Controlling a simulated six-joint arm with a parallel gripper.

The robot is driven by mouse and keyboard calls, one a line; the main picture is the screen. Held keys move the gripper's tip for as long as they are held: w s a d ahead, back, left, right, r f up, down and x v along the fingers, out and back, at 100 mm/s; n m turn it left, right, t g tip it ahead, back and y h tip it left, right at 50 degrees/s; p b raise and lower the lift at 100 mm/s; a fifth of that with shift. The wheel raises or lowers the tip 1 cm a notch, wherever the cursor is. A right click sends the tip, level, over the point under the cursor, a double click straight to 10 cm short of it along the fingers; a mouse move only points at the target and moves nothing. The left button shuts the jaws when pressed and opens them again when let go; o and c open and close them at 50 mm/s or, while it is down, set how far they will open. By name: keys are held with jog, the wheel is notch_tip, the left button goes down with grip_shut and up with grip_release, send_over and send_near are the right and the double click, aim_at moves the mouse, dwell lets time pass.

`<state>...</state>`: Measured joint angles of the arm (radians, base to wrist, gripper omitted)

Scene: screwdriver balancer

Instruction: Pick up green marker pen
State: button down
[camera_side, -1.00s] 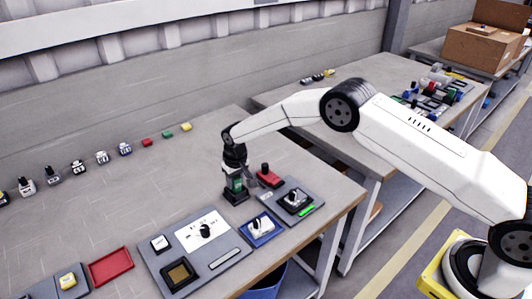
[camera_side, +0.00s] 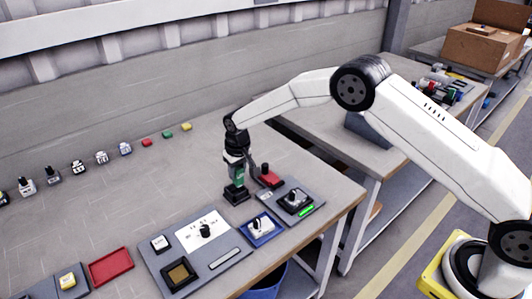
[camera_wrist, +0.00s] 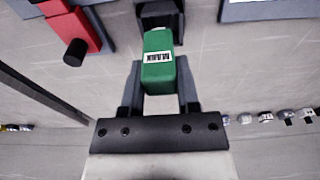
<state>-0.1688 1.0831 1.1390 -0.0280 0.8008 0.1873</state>
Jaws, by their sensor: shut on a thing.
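The green marker pen (camera_wrist: 158,60) is between the two fingers of my gripper (camera_wrist: 160,85) in the wrist view, with a small white label reading "MARK" on it. In the side view the green pen (camera_side: 237,173) is upright below my wrist, directly above the black square holder (camera_side: 236,196). My gripper is shut on it. The holder (camera_wrist: 160,10) also shows beyond the pen at the top of the wrist view. I cannot tell whether the pen's lower end is fully clear of the holder.
A red block with a black knob (camera_side: 268,177) stands close at the right. A grey station (camera_side: 294,199) with a green light and a blue tray (camera_side: 261,229) are nearer the front edge. Several small coloured items line the back. Table left of the holder is clear.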

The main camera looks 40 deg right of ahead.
jog(key=s+d+r, duration=0.1)
jog(key=s+r, duration=0.7)
jog(key=s, duration=0.4)
jog(key=shift+s+d+r, duration=0.2)
jog(key=shift+s+d, duration=0.1)
jog(key=shift+d, duration=0.05)
jog(key=shift+d, duration=0.1)
dwell(0.3)
